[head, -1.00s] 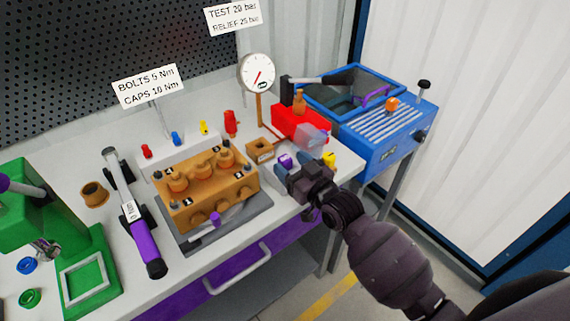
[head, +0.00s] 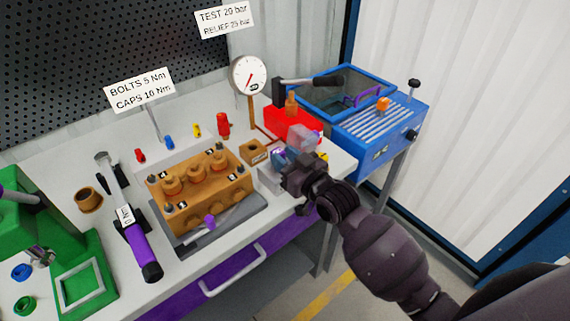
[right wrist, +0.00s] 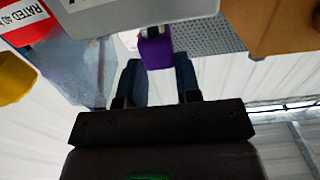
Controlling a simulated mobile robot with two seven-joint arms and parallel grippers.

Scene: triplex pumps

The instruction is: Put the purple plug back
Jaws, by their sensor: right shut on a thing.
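My right gripper (head: 284,162) is at the right part of the bench, beside the small brown block. In the right wrist view, its two dark fingers stand on either side of the purple plug (right wrist: 155,52), and it is shut on that plug. In the head view the fingers mostly hide the plug. The brass pump block (head: 200,188) stands on a grey plate left of the gripper, and the gripper is apart from it. Another purple piece (head: 209,221) shows at the block's front. My left gripper is not in view.
A small brown block (head: 253,151) and a red unit with a clear cup (head: 302,138) are close to the gripper. A gauge (head: 249,76) stands behind. A purple-handled wrench (head: 135,240) and a green press (head: 68,250) are at left. A blue bin (head: 385,125) is at right.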

